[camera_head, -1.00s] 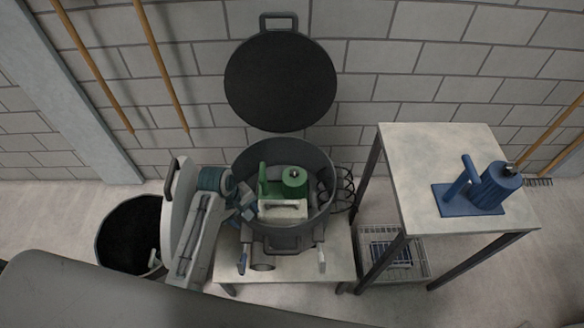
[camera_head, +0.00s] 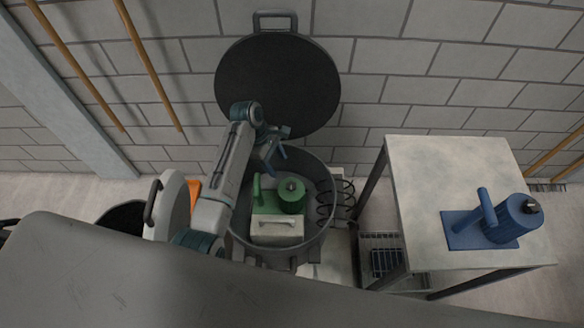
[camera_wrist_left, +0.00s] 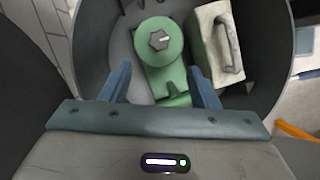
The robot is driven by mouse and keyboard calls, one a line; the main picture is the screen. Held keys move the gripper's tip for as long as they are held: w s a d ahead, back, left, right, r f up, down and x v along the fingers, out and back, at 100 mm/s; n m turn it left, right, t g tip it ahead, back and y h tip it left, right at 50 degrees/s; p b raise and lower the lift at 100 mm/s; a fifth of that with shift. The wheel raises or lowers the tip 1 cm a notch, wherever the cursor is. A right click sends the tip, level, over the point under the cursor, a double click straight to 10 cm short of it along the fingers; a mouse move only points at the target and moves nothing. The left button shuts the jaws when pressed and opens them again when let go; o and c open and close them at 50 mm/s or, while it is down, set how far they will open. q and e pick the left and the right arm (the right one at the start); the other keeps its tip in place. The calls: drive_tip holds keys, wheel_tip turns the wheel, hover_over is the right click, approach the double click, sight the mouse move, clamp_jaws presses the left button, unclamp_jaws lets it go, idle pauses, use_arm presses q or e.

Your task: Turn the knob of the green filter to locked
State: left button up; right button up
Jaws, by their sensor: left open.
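The green filter (camera_head: 291,199) stands inside a round grey tank (camera_head: 329,222) with its lid up. Its dark knob (camera_head: 292,186) is on top of the green body. In the left wrist view the knob (camera_wrist_left: 159,40) is a grey hexagonal piece with a light mark on one side. My left gripper (camera_head: 275,158) is above the tank's back left part, fingers pointing down toward the filter. In the wrist view its blue fingers (camera_wrist_left: 160,84) are apart with nothing between them, and the knob lies beyond their tips. My right gripper is not in view.
A pale block with a handle (camera_head: 277,230) sits beside the filter in the tank. The open black lid (camera_head: 278,85) stands behind. A blue filter (camera_head: 508,221) is on the table (camera_head: 430,175) at right. Black coiled hose (camera_head: 338,198) hangs by the tank's right side.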

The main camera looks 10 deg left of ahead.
sight(291, 185)
use_arm(q)
drive_tip(key=p+x, duration=0.1)
drive_tip(key=x, duration=0.9)
drive_tip(key=shift+d+f, duration=0.15)
drive_tip(key=shift+f, duration=0.05)
drive_tip(key=shift+w, duration=0.1)
drive_tip(key=c, duration=1)
